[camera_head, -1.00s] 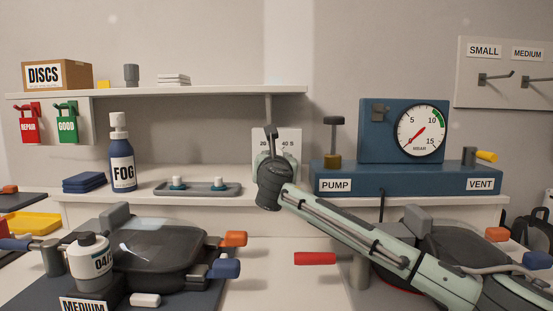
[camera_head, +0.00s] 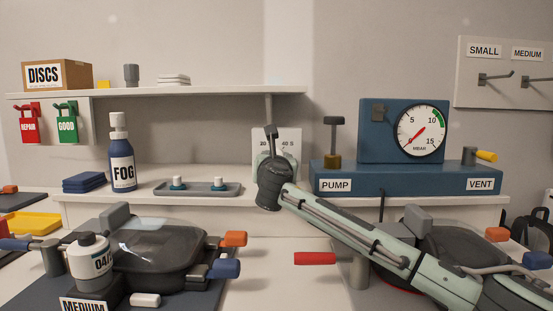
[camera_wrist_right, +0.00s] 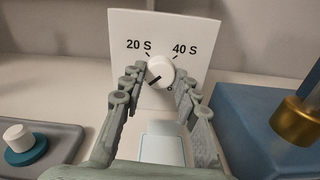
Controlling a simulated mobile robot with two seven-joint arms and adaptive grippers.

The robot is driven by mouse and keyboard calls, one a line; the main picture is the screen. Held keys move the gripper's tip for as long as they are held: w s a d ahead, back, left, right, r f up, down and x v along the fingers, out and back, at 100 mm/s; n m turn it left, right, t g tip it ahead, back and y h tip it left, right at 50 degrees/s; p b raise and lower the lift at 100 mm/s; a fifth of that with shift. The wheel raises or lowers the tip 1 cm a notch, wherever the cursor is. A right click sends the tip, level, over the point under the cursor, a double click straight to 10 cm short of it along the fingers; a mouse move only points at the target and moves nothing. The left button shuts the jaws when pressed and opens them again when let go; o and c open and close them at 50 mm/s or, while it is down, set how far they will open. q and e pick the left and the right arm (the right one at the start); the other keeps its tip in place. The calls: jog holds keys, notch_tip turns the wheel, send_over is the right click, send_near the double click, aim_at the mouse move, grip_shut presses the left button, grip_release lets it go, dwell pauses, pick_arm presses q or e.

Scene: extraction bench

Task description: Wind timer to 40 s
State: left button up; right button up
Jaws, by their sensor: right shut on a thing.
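The timer is a white upright panel (camera_head: 291,138) on the shelf, marked 20 S on its left and 40 S on its right; it also fills the top of the right wrist view (camera_wrist_right: 190,27). Its round white knob (camera_wrist_right: 161,70) has a dark pointer mark aimed to the lower left, toward neither label. My right gripper (camera_wrist_right: 160,76) is shut on the knob, one finger on each side. In the head view my right wrist hides the knob and fingers. My left gripper is not in view.
The blue pump box (camera_head: 341,172) with a gauge stands close right of the timer. A grey tray (camera_head: 232,190) with two teal-based white pieces lies to the left, beside the FOG bottle (camera_head: 122,160). A black lidded device (camera_head: 160,250) stands in front on the left.

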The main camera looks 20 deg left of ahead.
dwell(0.5)
jog(key=o, duration=1.1)
jog(key=shift+o, duration=0.2)
jog(key=v, duration=1.2)
